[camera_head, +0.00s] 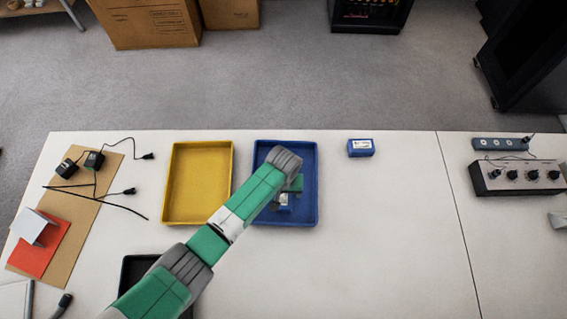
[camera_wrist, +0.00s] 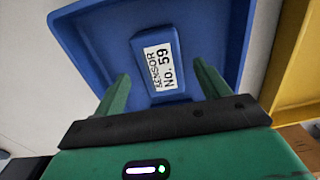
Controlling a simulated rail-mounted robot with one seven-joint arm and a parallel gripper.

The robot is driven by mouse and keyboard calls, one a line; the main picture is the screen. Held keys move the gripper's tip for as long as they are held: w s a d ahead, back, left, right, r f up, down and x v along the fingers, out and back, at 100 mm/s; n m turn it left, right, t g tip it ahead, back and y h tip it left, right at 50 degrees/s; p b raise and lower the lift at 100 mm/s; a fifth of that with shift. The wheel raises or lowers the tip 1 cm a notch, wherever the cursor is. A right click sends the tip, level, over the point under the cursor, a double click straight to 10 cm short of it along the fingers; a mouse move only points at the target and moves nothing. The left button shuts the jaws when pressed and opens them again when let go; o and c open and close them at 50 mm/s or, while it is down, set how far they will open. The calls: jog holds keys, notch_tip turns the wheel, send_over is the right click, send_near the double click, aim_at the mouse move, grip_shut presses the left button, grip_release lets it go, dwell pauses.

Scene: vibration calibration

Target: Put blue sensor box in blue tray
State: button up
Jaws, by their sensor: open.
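A blue sensor box with a white label reading "SENSOR No. 59" (camera_wrist: 160,65) lies inside the blue tray (camera_head: 307,165). The wrist view also shows the blue tray's floor and walls (camera_wrist: 88,42) around it. My gripper (camera_wrist: 161,82) is open, with one green finger on each side of the box and visible gaps between. I cannot tell how far above the tray floor the fingertips are. In the head view my arm hides much of the gripper and box. Another blue box with a pale label (camera_head: 360,148) sits on the table, right of the tray.
An empty yellow tray (camera_head: 197,183) stands just left of the blue tray. A black tray (camera_head: 137,268) is partly behind my arm. Black cables and adapters (camera_head: 94,160) lie at left. A knobbed control box (camera_head: 518,177) stands at right. The table right of the blue tray is mostly clear.

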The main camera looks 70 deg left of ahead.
aim_at(284, 196)
notch_tip(284, 196, up, 8)
jog(key=p, duration=0.1)
jog(key=shift+r, duration=0.2)
jog(key=shift+w, duration=0.1)
